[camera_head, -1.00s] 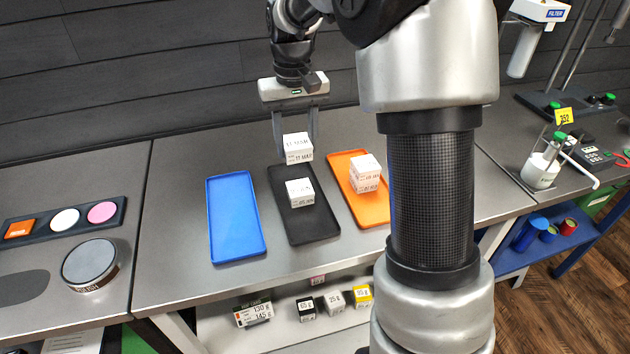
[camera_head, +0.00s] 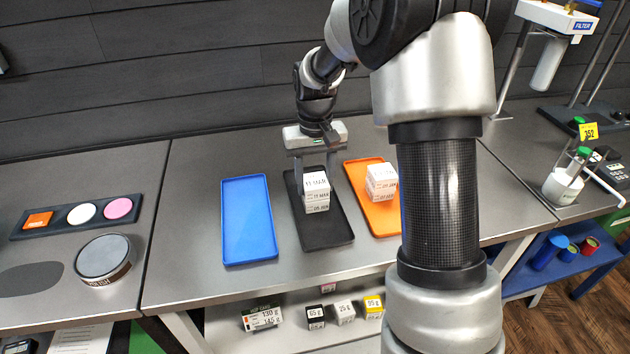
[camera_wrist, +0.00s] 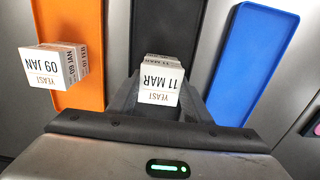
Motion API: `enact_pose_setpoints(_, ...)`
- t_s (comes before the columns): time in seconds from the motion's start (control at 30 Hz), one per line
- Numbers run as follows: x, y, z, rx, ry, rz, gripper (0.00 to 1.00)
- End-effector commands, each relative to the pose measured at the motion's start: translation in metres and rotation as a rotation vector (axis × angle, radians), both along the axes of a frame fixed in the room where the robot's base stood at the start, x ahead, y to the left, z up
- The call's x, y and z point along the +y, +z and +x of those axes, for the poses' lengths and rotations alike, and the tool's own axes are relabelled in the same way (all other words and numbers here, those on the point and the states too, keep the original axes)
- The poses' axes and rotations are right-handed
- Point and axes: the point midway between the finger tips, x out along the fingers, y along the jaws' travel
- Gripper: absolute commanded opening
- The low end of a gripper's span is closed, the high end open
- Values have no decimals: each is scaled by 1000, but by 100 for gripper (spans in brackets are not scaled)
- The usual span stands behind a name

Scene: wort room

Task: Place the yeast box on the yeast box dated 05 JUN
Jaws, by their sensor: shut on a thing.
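My gripper (camera_head: 314,172) is shut on a white yeast box (camera_head: 316,184) labelled 11 MAR. The held box also shows in the wrist view (camera_wrist: 160,84), upright between the fingers. A second white yeast box (camera_head: 318,209) stands directly below it on the black tray (camera_head: 338,236); its small front label appears to read 05 JUN. The held box is lined up over the lower one, and I see no clear gap between them. In the wrist view the held box hides most of the lower one.
An orange tray (camera_head: 358,176) to the right holds stacked white yeast boxes (camera_head: 382,182); the top reads 09 JAN in the wrist view (camera_wrist: 48,64). An empty blue tray (camera_head: 247,220) is on the left. Further left are a round tin (camera_head: 103,258) and a disc holder (camera_head: 60,226).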

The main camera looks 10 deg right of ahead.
Motion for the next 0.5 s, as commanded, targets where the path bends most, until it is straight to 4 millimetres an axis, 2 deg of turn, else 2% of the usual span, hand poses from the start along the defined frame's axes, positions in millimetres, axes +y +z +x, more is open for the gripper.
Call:
enact_pose_setpoints(0.17, 0, -4, 0, 0, 0, 0, 21)
enact_pose_setpoints(0.2, 0, -3, 0, 0, 0, 0, 50)
enact_pose_setpoints(0.3, 0, -3, 0, 0, 1, 0, 63)
enact_pose_setpoints(0.5, 0, -3, 0, 0, 0, 0, 63)
